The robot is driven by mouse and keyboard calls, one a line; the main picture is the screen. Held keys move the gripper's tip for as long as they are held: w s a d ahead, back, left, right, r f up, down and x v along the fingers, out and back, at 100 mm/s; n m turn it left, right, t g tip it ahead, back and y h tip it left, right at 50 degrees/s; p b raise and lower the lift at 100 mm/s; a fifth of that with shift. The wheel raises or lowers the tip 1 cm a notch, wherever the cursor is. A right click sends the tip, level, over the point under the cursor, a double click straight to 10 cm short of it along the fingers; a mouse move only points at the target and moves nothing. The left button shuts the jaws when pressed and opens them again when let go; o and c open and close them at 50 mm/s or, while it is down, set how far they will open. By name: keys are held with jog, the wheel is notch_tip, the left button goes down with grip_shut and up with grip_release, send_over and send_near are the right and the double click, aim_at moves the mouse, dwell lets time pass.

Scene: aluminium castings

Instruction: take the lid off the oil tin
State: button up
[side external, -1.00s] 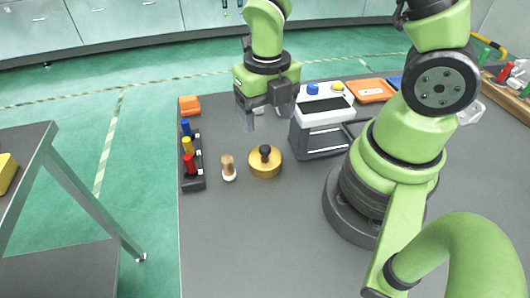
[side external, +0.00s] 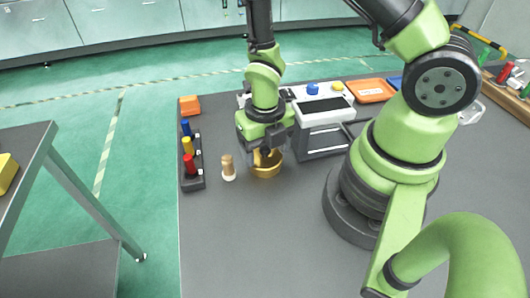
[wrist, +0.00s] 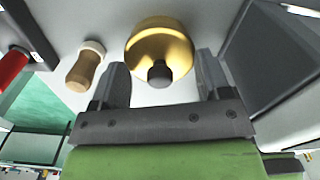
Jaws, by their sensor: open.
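The oil tin (side external: 267,172) is a round brass-gold tin on the grey table, partly hidden behind my gripper in the side view. Its gold lid (wrist: 160,45) with a dark round knob (wrist: 159,73) shows in the wrist view. My gripper (side external: 262,157) is directly over the tin in the side view. In the wrist view my gripper (wrist: 160,75) is open, with one finger on each side of the knob and a gap between finger and knob. The lid appears to sit on the tin.
A dark rack (side external: 193,172) with blue, yellow and red pieces is further left. A grey and white drawer box (side external: 322,125) stands close right. The table in front is clear.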

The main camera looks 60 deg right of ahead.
jog(key=c, duration=1)
jog(key=shift+r, duration=0.1)
jog(key=shift+c, duration=0.2)
